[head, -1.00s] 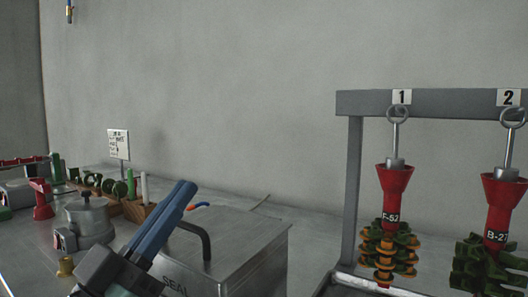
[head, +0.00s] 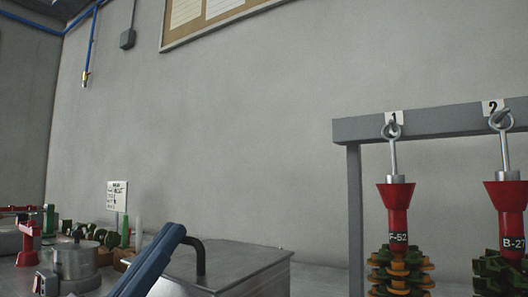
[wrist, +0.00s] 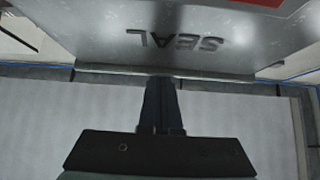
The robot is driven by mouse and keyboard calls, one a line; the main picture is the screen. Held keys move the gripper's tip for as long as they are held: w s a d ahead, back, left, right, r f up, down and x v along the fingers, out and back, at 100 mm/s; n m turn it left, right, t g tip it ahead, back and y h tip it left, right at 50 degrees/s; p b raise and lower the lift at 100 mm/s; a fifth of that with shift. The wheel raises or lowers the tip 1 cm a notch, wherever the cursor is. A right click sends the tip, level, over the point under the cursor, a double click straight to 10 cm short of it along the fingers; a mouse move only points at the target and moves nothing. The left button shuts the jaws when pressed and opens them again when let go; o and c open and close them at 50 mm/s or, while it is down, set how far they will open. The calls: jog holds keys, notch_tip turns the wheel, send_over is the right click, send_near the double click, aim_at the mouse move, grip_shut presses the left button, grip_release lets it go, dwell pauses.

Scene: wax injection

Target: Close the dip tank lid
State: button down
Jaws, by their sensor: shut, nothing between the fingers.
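The dip tank lid (head: 235,261) is a grey metal plate with a dark bent handle (head: 202,255). It looks level on top of its box-shaped tank in the head view, but I cannot tell whether it is fully seated. In the wrist view the lid (wrist: 110,35) shows dark SEAL lettering, upside down. My gripper (head: 172,232) has blue fingers, pressed together and empty, at the left of the handle in the head view. In the wrist view my gripper (wrist: 159,82) points at the lid's near edge; contact is unclear. The tank's lower part is out of frame.
A grey rack (head: 430,122) at the right hangs red-topped wax trees (head: 397,210). A round metal pot (head: 73,260), a red tool (head: 28,243) and green pieces stand at the left. A small sign (head: 117,196) stands behind them. The wall is behind.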

jog(key=shift+f, duration=0.25)
